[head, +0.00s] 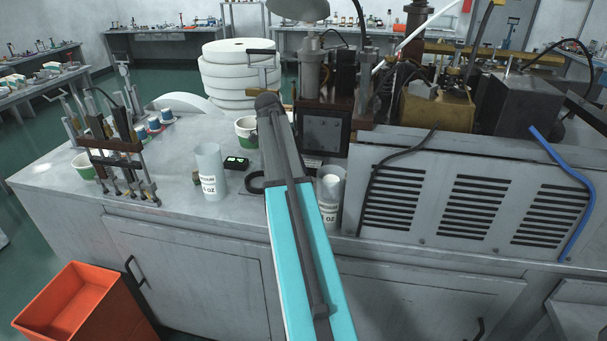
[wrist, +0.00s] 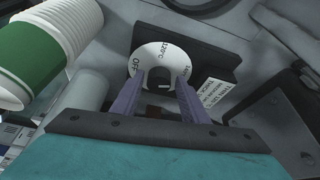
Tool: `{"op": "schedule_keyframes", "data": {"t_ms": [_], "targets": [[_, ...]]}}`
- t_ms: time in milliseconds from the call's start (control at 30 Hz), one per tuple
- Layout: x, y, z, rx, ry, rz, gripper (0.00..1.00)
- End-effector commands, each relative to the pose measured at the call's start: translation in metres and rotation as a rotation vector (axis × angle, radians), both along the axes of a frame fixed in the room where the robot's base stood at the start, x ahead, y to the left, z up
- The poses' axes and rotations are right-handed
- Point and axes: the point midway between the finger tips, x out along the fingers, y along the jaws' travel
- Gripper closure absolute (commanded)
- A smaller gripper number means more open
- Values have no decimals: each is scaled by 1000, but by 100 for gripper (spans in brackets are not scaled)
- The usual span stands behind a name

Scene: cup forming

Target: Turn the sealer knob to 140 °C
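The sealer knob (wrist: 158,80) is dark with a pale mark. It sits in the middle of a white dial (wrist: 150,57) on a dark block. The dial reads "OFF" at left and "120°C" near the top. Other print at right is partly covered by a finger. My gripper (wrist: 161,78) has its two purple-grey fingers apart, one on each side of the knob, tips at the dial. I cannot tell whether they press on the knob. In the head view my arm hides the knob, dial and gripper.
In the wrist view, stacked green-and-white cups (wrist: 45,50) stand close at left, and a label (wrist: 215,97) is at right. In the head view, a labelled cylinder (head: 209,170), a small device with a green display (head: 236,163) and a vented metal housing (head: 470,190) are on the bench.

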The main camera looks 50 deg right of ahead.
Motion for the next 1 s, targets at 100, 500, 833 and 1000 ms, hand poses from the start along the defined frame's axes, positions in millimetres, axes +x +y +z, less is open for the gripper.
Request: {"op": "schedule_keyframes", "data": {"t_ms": [100, 500, 833, 1000], "targets": [[-1, -1, 0, -1, 2, -1, 52], [-1, 0, 4, -3, 6, -4, 52], [10, 7, 34, -3, 4, -2, 52], [17, 12, 55, -3, 4, -3, 52]]}}
